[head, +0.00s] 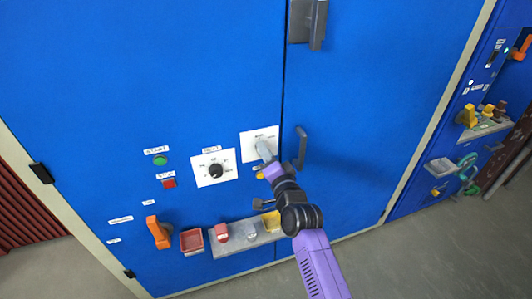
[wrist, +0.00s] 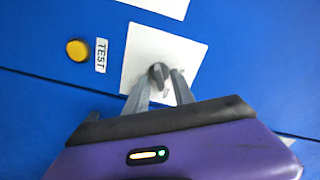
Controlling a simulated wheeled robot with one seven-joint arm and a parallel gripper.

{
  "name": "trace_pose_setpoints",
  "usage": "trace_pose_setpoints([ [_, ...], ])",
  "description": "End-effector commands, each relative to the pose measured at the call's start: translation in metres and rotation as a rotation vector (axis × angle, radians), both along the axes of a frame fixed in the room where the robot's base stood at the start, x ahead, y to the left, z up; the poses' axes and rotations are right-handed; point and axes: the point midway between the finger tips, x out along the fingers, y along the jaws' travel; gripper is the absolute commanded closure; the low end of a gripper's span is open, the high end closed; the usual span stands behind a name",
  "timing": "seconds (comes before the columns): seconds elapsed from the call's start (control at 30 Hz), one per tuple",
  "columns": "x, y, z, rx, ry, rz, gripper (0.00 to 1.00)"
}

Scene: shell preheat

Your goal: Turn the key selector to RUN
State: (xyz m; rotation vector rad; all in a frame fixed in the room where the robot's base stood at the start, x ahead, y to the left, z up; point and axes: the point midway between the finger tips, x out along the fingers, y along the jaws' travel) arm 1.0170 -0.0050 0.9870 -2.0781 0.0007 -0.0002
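The key selector shows in the wrist view as a dark grey knob (wrist: 157,74) on a white square plate (wrist: 190,50). In the head view its plate (head: 252,135) is on the blue cabinet door, and my gripper hides most of the knob. My gripper (wrist: 160,84) has its two grey fingers apart, with the knob between or just beyond their tips. I cannot tell whether either finger touches it. The plate's markings are too small and partly covered to read, so the knob's setting is unclear.
A yellow button (wrist: 78,50) labelled TEST is beside the plate. Another dial (head: 216,171), a green button (head: 160,160), a red button (head: 169,182) and an orange handle (head: 158,232) are to the left. A door handle (head: 301,147) stands close right of my gripper. A shelf (head: 232,248) juts out below.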

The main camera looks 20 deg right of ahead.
Motion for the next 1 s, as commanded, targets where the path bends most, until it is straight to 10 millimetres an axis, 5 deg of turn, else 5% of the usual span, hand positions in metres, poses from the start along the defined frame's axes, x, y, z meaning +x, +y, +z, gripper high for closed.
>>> trace_pose_setpoints([
  [0.23, -0.008, 0.001, 0.0, -0.002, 0.0, 0.001, 0.7],
  [0.7, -0.072, 0.001, 0.0, -0.002, 0.0, 0.001, 0.7],
  [1.0, -0.078, 0.0, 0.0, 0.001, 0.0, 0.0, 0.7],
])
